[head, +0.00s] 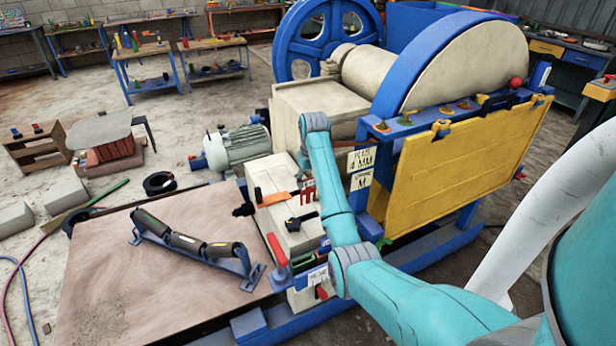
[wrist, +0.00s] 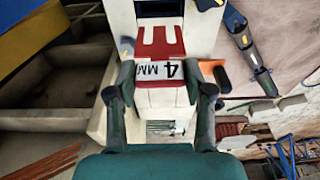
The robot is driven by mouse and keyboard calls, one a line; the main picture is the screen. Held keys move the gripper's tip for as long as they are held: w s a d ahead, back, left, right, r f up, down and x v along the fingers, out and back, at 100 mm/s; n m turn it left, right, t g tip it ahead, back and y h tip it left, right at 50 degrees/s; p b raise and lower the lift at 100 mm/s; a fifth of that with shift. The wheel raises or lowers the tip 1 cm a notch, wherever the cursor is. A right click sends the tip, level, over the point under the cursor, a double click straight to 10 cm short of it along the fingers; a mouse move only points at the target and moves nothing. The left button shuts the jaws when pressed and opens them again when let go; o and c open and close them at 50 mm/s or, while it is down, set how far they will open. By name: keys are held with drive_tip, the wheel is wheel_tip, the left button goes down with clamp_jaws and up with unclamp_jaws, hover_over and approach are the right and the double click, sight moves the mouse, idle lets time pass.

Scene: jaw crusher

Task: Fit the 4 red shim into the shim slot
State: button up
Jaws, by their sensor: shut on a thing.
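In the wrist view my gripper (wrist: 160,80) is shut on the red shim (wrist: 160,42), with one finger on each side of its white "4 MM" label. The shim's forked end points away from me, toward a dark opening (wrist: 160,8) in a pale block. The shim is apart from that opening in the picture; I cannot tell the depth between them. In the head view a red forked piece (head: 308,190), apparently the held shim, shows left of my arm. My gripper is mostly hidden there behind my arm.
A "PLATE 4 MM" sign (head: 362,159) hangs on the blue crusher frame, beside the yellow panel (head: 455,165). A roller frame (head: 190,243) lies on the brown board (head: 120,265), which has free room.

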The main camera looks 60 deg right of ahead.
sight(308, 193)
drive_tip(key=shift+f, duration=1.2)
drive_tip(key=shift+f, duration=0.45)
drive_tip(key=shift+f, duration=1.55)
drive_tip(key=shift+f, duration=3.95)
drive_tip(key=o, duration=1.3)
drive_tip(key=shift+o, duration=0.2)
wheel_tip(308, 193, up, 12)
drive_tip(key=s+a, duration=0.1)
drive_tip(key=shift+s, duration=0.3)
drive_tip(key=shift+f, duration=0.1)
